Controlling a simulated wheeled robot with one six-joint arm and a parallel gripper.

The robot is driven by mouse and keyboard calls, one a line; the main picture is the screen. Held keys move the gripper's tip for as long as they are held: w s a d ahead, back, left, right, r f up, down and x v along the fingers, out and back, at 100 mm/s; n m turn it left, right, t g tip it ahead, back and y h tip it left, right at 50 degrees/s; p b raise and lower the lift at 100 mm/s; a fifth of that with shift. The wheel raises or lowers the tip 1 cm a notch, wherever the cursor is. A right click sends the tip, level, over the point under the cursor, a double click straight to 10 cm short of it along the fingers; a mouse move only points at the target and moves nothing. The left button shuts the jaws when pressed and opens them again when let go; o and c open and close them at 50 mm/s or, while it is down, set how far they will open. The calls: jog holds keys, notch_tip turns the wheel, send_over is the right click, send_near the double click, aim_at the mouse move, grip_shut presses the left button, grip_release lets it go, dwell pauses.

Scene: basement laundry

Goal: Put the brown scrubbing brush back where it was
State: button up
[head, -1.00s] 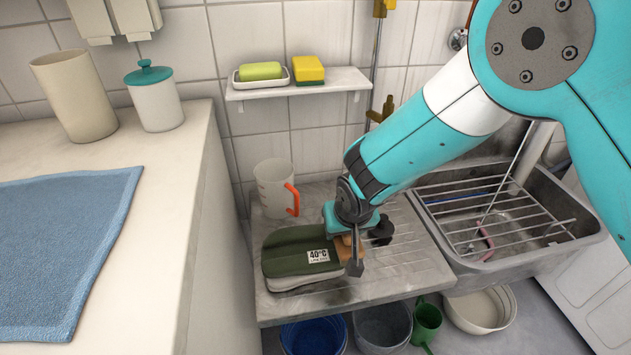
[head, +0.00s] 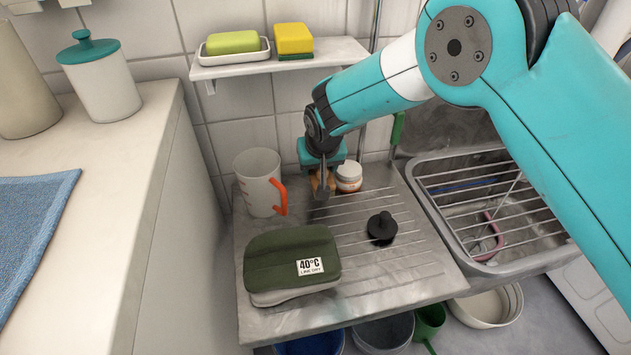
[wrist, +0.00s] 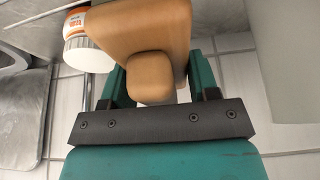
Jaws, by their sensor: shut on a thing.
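My gripper (head: 322,186) is shut on the brown scrubbing brush (head: 317,183), at the back of the ribbed metal drainboard (head: 350,285). In the wrist view the brush (wrist: 138,30) is a smooth tan block with a rounded knob between the teal fingers. In the head view the fingers hide most of the brush, and I cannot tell whether it touches the drainboard. A measuring jug (head: 256,180) with an orange handle stands just left of the gripper. A white jar (head: 348,178) with an orange-red label stands close on its right.
A folded green cloth (head: 290,252) with a 40°C label lies at the front left of the drainboard. A black plug (head: 381,227) lies right of centre. The sink with a wire rack (head: 480,200) is to the right. A shelf (head: 330,56) with soap and sponge hangs above.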

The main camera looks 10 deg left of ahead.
jog(key=shift+s+a+f, duration=0.1)
jog(key=shift+a+f, duration=0.4)
jog(key=shift+f, duration=0.25)
notch_tip(320, 180, down, 3)
jog(key=b, duration=0.3)
jog(key=shift+f, duration=0.2)
jog(key=shift+r, duration=0.15)
jog(key=o, duration=0.8)
